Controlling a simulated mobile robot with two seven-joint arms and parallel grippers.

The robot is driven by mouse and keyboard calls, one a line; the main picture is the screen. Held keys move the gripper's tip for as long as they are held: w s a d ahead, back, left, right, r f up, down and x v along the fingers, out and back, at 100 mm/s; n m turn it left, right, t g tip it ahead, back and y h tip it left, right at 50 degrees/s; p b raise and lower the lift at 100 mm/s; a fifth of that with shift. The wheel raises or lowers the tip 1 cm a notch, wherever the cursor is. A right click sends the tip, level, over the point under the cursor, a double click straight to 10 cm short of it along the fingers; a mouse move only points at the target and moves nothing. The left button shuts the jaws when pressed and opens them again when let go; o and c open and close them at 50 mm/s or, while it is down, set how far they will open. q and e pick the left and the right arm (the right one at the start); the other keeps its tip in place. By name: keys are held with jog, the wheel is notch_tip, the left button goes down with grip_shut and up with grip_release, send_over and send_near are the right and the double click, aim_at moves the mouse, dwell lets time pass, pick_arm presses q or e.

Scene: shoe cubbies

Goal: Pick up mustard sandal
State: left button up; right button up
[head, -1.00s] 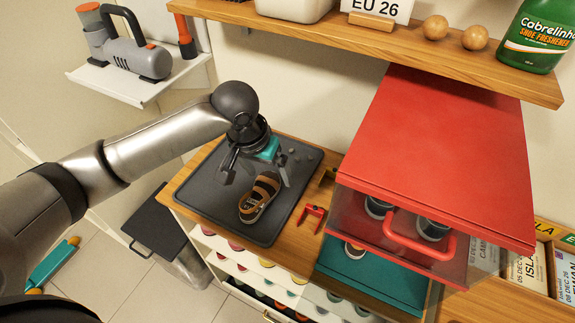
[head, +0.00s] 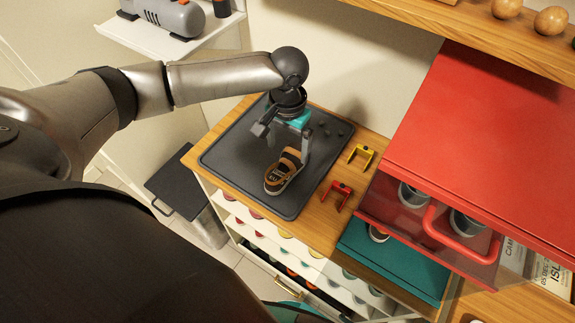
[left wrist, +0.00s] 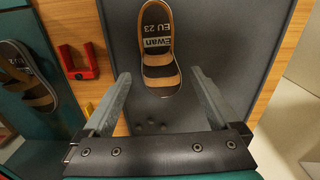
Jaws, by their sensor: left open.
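The mustard sandal (head: 284,172), with tan-brown straps and a dark footbed, lies on the dark grey tray (head: 228,158) on the wooden top. In the left wrist view the sandal (left wrist: 157,50) lies ahead, with a label reading "Ewan EU 23". My left gripper (head: 284,146) is open and empty, pointing down above the tray beside the sandal's strap end. In the left wrist view its two fingers (left wrist: 160,76) are wide apart, with the sandal's near end in line with the gap. I cannot tell the exact height. My right gripper is not seen.
A red clip (head: 339,195) and a yellow clip (head: 361,156) stand right of the tray. A wooden shelf (head: 470,25) hangs above. Another dark sandal (left wrist: 38,92) shows at left in the wrist view.

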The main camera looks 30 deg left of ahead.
aim_at(288, 162)
pick_arm(q)
jog(key=f, duration=0.3)
jog(key=f+b, duration=0.1)
jog(key=f, duration=0.1)
jog(key=shift+s+d+f, duration=0.15)
jog(key=shift+s+f, duration=0.05)
jog(key=shift+s, duration=0.05)
jog(key=c, duration=1.5)
